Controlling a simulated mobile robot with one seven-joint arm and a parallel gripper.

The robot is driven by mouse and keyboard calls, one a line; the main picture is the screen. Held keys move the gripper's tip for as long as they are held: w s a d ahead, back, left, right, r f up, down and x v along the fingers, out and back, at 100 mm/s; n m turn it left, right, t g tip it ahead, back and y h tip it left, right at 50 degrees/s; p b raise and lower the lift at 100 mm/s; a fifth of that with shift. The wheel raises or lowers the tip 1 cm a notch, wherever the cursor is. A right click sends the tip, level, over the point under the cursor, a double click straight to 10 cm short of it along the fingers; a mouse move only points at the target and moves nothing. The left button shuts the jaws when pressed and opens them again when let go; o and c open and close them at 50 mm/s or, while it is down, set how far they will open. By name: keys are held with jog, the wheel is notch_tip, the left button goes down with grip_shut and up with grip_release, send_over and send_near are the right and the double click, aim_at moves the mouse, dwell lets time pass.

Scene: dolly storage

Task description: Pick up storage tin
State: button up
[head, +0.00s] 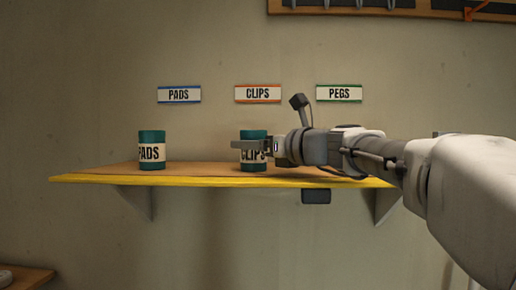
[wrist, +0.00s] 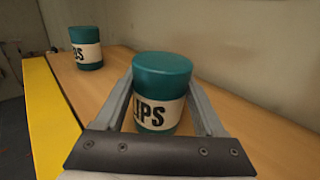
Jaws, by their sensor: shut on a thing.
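The teal storage tin with a cream CLIPS label (head: 254,135) stands upright on the wooden shelf, below the CLIPS sign. My gripper (head: 256,145) reaches in from the right and is shut on this tin, across its label. In the wrist view the tin (wrist: 163,80) sits between the two grey fingers (wrist: 163,103). A second teal tin, labelled PADS (head: 151,151), stands apart on the shelf's left side. It also shows at the upper left of the wrist view (wrist: 86,47).
The shelf (head: 200,172) has a yellow front edge and a wall behind it. Wall signs read PADS (head: 179,94), CLIPS (head: 258,93) and PEGS (head: 339,93). The shelf between the two tins is clear. A rack (head: 390,8) hangs at the upper right.

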jog(key=shift+r, duration=0.15)
notch_tip(320, 180, up, 4)
jog(key=shift+r+p, duration=0.15)
jog(key=shift+p, duration=0.5)
jog(key=s+d+r, duration=0.3)
jog(key=d+r, duration=0.3)
jog(key=d, duration=0.5)
jog(key=shift+s+r, duration=0.25)
jog(key=shift+s, duration=0.15)
jog(key=shift+s, duration=0.15)
